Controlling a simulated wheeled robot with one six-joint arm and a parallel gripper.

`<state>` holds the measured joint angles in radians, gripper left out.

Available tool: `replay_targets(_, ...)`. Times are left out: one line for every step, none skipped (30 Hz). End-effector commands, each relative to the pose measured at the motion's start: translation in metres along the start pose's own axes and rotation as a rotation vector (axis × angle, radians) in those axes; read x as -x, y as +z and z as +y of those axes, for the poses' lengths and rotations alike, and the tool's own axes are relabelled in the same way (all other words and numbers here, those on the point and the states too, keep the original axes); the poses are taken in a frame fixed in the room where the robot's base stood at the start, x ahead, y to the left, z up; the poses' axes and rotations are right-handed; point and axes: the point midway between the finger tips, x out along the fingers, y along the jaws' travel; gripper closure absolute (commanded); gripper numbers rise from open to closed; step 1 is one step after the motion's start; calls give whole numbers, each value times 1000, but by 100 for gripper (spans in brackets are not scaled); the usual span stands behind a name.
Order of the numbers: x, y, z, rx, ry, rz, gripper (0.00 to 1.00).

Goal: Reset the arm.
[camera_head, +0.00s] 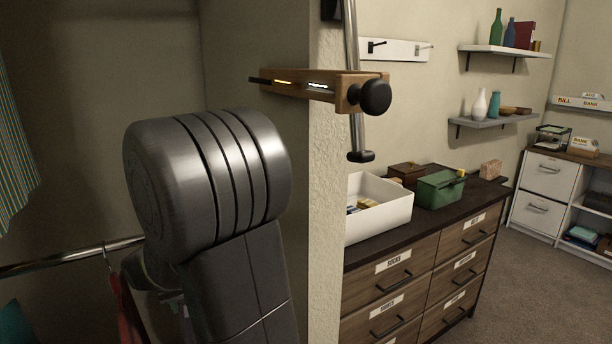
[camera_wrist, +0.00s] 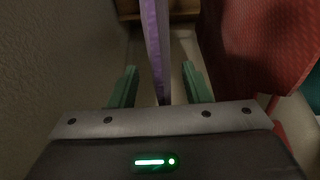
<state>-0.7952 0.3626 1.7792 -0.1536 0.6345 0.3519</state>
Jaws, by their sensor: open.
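In the wrist view my gripper (camera_wrist: 160,68) is open, with its two green fingers apart. A thin purple strip (camera_wrist: 158,45) runs down the picture between the fingers, with a gap on each side; I cannot tell how far away it is. A red textured cloth (camera_wrist: 255,45) hangs close to the right finger. In the head view my grey arm fills the middle left, inside a closet-like recess, and my gripper cannot be made out there.
A metal rod (camera_head: 70,257) crosses the recess, with red cloth (camera_head: 126,305) hanging from it. A striped cloth (camera_head: 15,150) hangs at far left. A wooden bracket (camera_head: 320,88) juts from the wall edge. Right of the wall stands a dresser (camera_head: 405,290) bearing a white bin (camera_head: 378,215) and green box (camera_head: 437,190).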

Motion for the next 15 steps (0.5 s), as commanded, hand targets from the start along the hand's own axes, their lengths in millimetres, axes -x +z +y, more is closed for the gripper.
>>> replay_targets(-13,1,0,0,1,-4,57)
replay_targets(-18,1,0,0,1,-4,57)
replay_targets(-25,1,0,0,1,-3,57)
replay_targets(-30,1,0,0,1,-3,57)
replay_targets(-34,1,0,0,1,-3,57)
replay_targets(-40,1,0,-1,1,-3,57)
replay_targets(-44,1,0,-1,0,-3,57)
replay_targets(-38,-2,0,-1,0,1,57)
replay_targets(-32,-4,0,-1,-1,2,57)
replay_targets(-30,-5,0,-1,-1,2,57)
replay_targets(-29,-5,0,-1,-1,1,57)
replay_targets(-28,-5,0,-1,-1,1,57)
replay_targets(-27,-6,0,-1,-1,1,57)
replay_targets(-26,-6,0,-1,-1,1,57)
replay_targets(-26,-6,0,0,-1,1,57)
